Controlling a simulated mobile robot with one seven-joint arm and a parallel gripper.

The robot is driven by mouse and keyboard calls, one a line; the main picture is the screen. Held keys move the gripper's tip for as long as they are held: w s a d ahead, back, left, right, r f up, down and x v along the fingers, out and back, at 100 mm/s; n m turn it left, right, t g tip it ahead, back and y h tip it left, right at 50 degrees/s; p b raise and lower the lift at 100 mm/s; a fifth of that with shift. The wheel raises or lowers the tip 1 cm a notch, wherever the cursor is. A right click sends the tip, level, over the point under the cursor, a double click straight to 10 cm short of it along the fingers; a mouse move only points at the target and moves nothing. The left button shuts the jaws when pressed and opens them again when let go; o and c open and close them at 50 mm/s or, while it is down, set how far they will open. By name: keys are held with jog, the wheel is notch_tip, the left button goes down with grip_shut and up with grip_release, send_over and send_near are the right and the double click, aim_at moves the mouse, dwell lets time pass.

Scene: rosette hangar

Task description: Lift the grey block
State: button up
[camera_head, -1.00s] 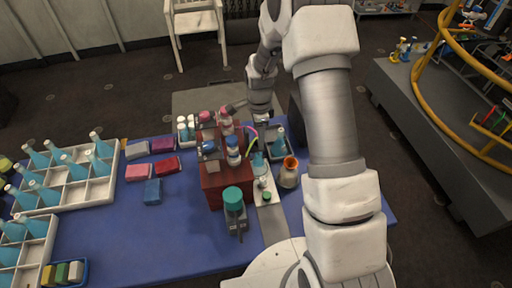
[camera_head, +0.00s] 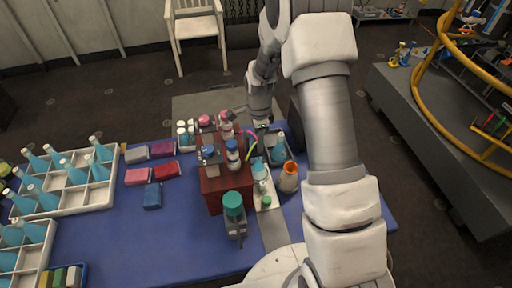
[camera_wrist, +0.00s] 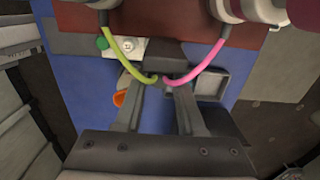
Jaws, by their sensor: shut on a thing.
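A yellow-green and a pink cable curve in to the tips. What the piece is, and how firmly it sits, is hard to tell.
White racks with teal bottles (camera_head: 64,205) fill the left side. Bottles stand on the red box, with a teal-capped device (camera_head: 233,207) in front and an orange-topped jar (camera_head: 289,178) to the right. The blue table (camera_head: 150,243) is clear at front centre.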

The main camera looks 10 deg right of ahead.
jog(key=shift+r, duration=0.1)
jog(key=shift+r+p, duration=1.55)
jog(key=shift+r, duration=0.9)
jog(key=shift+f, duration=0.1)
jog(key=o, duration=1)
notch_tip(320, 180, up, 7)
jog(key=p, duration=0.4)
